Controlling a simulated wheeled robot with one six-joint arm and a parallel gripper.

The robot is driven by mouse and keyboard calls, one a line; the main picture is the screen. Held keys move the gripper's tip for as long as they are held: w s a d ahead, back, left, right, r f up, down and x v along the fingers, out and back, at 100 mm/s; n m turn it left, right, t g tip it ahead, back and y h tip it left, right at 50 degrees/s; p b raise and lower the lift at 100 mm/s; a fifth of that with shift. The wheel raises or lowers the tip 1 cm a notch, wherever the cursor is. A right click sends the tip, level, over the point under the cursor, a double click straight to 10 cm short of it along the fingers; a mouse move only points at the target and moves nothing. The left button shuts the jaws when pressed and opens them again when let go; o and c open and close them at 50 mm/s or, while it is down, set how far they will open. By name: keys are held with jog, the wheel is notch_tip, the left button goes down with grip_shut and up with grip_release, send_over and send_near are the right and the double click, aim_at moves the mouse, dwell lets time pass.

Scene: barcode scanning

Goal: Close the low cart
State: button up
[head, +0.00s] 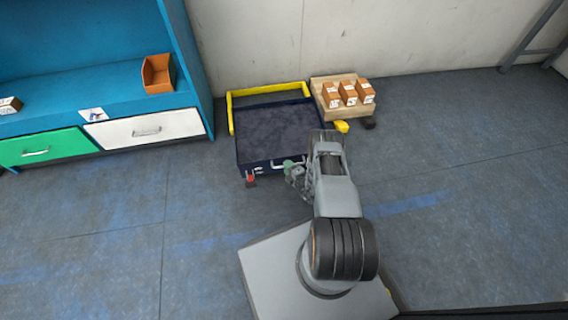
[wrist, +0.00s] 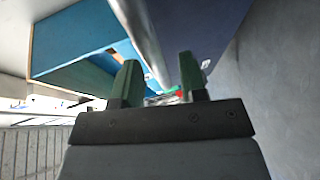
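The low cart (head: 270,133) is a dark blue, flat box on the floor, with a yellow rail (head: 262,90) around its back and left side. A silver handle shows on its front face, partly hidden by my arm, and a red caster (head: 250,181) shows under the front left. I cannot tell from the head view how far any drawer of it stands out. My gripper (head: 291,166) is at the front edge, close to the handle. In the wrist view its green fingertips (wrist: 160,76) are apart, with a dark blue face beyond. Contact cannot be made out.
A wooden pallet (head: 322,84) with small brown boxes (head: 348,93) stands to the right of the cart, by the wall. A blue shelf unit (head: 75,88) with an orange bin (head: 158,74), a green drawer (head: 45,147) and a white drawer (head: 146,129) is at left. The front floor is clear.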

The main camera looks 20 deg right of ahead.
jog(key=shift+w+f, duration=0.1)
jog(key=shift+w, duration=0.5)
grip_shut()
